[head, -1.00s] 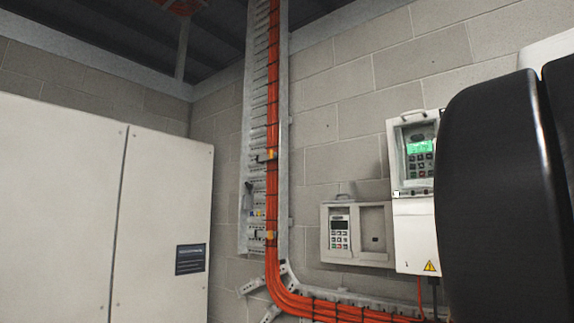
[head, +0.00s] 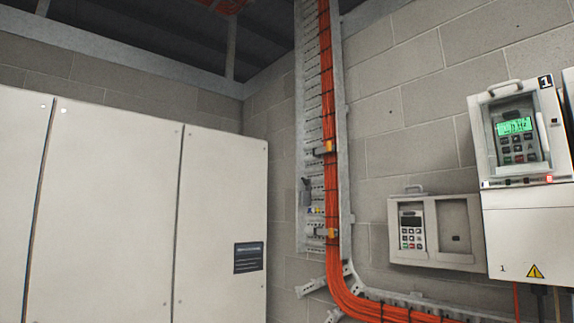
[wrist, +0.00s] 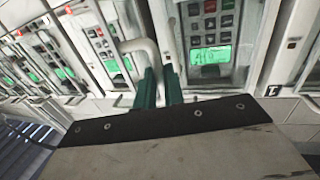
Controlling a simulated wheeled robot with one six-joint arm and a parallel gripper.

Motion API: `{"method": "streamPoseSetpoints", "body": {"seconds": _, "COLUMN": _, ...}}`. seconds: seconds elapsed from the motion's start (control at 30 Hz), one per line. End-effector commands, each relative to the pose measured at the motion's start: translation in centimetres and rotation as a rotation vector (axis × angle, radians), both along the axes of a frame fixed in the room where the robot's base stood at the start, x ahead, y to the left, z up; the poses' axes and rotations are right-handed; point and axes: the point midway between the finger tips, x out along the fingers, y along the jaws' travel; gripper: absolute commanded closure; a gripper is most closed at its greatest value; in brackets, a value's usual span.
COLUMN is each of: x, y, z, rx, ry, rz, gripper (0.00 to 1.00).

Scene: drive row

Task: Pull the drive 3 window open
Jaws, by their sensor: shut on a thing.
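In the wrist view my gripper (wrist: 160,88) has its two green fingers close together. They are shut at a pale curved handle (wrist: 138,46); the exact contact is partly hidden. Behind it is a drive unit with a lit green display (wrist: 210,56) and keypad. That view is turned over, and I cannot read the number of this unit. My gripper does not show in the head view. Drive 1 (head: 517,130) stands at the right there, its window frame and top handle in view.
More lit drives (wrist: 105,55) run to the left in the wrist view. In the head view a small keypad box (head: 435,232) hangs beside drive 1. Orange cables (head: 329,130) run down a tray. Tall white cabinets (head: 110,210) stand at the left.

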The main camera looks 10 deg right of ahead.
Motion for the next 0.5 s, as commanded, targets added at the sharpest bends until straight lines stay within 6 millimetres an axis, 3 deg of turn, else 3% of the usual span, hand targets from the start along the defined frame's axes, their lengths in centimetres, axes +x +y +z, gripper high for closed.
{"method": "streamPoseSetpoints", "body": {"seconds": 0.5, "x": 0.34, "y": 0.3, "z": -0.22, "rx": 0.005, "ry": 0.001, "rz": -0.005, "gripper": 1.0}}
